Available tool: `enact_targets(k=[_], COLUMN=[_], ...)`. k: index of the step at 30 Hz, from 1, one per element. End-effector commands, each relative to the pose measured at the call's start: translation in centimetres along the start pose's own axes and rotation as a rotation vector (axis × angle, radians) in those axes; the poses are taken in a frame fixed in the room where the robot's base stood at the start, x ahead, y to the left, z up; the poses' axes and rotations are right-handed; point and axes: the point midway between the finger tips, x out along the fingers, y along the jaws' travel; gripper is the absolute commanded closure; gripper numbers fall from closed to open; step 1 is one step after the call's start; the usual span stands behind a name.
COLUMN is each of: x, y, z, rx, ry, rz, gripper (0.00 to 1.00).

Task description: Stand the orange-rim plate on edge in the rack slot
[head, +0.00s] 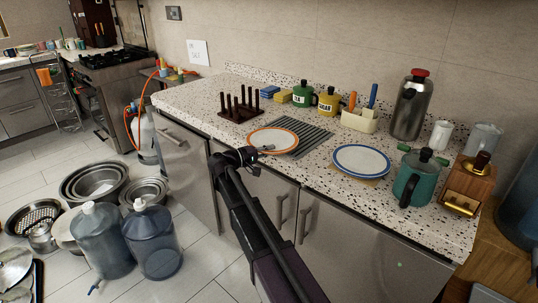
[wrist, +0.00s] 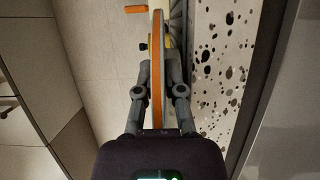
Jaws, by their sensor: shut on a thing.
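The orange-rim plate (head: 272,141) is white with an orange rim and lies roughly level at the counter's front edge, partly over the grey ribbed mat (head: 312,137). My gripper (head: 262,149) is shut on its near rim. In the wrist view the plate (wrist: 157,85) shows edge-on between the two fingers of my gripper (wrist: 158,72). I cannot tell whether the plate touches the mat. The dark brown rack (head: 238,115) with upright pegs stands behind and left of the plate, apart from it. Its slots look empty.
A blue-rim plate (head: 361,160) lies to the right, near a teal pot (head: 412,180). Counter left of the rack is clear.

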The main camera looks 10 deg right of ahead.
Motion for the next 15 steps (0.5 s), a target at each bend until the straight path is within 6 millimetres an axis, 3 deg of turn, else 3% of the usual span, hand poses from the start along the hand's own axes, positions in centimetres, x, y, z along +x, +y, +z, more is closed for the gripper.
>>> enact_targets(k=[12,13,15], x=[-0.02,-0.03,-0.03], y=[-0.24,-0.26,-0.17], z=[0.0,-0.01,0.0], rx=[0.001,0.0,0.0], ry=[0.0,0.0,0.0], rz=[0.001,0.0,0.0], gripper=[1.0,0.85,0.64])
